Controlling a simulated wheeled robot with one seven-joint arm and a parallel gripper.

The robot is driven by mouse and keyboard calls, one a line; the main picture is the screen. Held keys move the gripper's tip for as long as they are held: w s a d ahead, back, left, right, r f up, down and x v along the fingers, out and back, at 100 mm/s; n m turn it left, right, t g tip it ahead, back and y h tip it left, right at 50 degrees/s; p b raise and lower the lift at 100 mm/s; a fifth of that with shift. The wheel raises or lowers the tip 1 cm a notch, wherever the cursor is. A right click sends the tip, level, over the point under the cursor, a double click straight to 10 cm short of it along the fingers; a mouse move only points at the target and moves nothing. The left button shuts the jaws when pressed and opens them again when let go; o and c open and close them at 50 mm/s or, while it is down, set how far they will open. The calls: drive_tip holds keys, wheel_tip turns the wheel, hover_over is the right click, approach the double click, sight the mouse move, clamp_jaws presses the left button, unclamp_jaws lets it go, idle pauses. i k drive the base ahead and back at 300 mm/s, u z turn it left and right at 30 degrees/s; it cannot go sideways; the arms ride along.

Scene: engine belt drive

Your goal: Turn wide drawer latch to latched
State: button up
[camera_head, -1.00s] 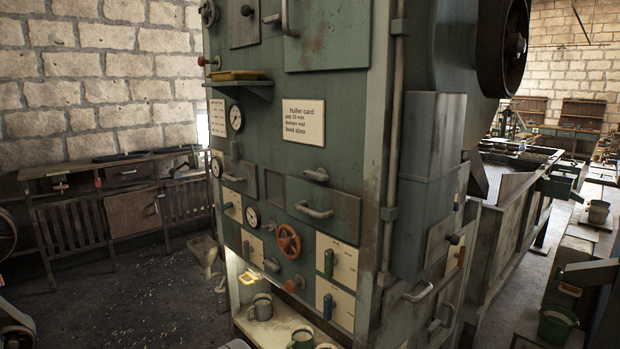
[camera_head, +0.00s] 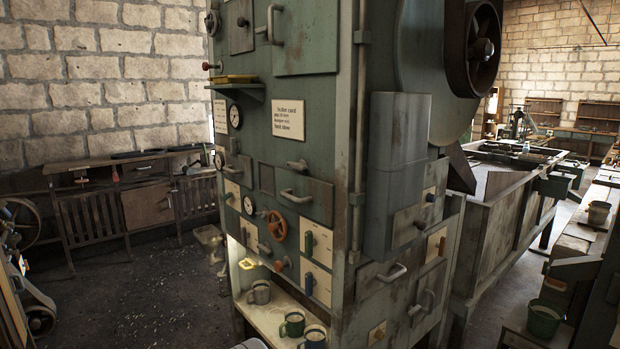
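A tall green machine cabinet (camera_head: 335,80) fills the middle of the head view. Its front has a wide drawer-like panel (camera_head: 310,208) with a bar handle (camera_head: 295,195) and a small knob or latch (camera_head: 297,165) at its top edge. Its right side has another wide panel with a bar handle (camera_head: 391,272) and a small plate with a dark knob (camera_head: 431,197) above it. I cannot tell which fitting is the wide drawer latch, or its position. My gripper is not in view.
Mugs (camera_head: 292,323) stand on the cabinet's low shelf (camera_head: 262,312). An orange handwheel (camera_head: 277,230) and gauges sit on the front. A wooden bench (camera_head: 100,185) stands left, a large metal trough (camera_head: 500,235) right. Open floor (camera_head: 130,295) lies left of the cabinet.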

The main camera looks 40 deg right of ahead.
sight(300, 165)
drive_tip(key=u, duration=0.4)
drive_tip(key=i, duration=0.75)
drive_tip(key=u, duration=0.3)
